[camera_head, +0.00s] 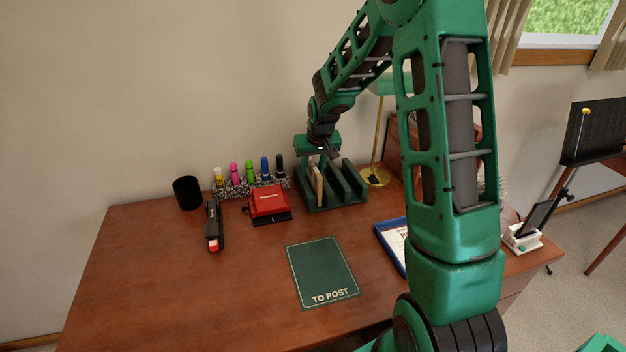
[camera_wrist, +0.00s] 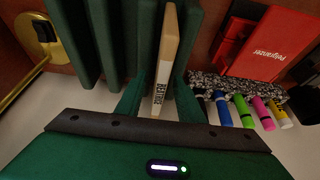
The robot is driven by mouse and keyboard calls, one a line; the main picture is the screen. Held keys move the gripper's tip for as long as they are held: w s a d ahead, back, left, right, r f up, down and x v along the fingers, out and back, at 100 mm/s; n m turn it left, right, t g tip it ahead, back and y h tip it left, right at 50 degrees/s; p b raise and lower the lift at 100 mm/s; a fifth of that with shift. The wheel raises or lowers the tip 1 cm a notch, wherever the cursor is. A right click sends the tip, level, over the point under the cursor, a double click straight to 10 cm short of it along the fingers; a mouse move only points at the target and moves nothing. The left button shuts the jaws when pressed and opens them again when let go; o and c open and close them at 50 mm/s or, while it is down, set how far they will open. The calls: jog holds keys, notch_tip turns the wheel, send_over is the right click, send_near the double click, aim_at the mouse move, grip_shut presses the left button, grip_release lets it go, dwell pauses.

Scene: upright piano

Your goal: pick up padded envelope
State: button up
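A thin tan item, which looks like the padded envelope (camera_head: 318,186), stands on edge in a slot of the green rack (camera_head: 352,188). In the wrist view the padded envelope (camera_wrist: 169,45) shows its narrow edge, with a pale end bearing dark lettering. My gripper (camera_head: 325,156) is over the rack, pointing down. In the wrist view my gripper (camera_wrist: 158,98) has one finger on each side of the envelope's pale end, with a visible gap at the left finger. Contact at the right finger is unclear.
A brass lamp (camera_head: 377,174) is close behind right. A dark "TO POST" mat (camera_head: 320,268) lies bare in front.

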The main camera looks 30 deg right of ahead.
jog(key=shift+f, duration=0.25)
dwell(0.3)
jog(key=shift+c, duration=0.6)
grip_shut()
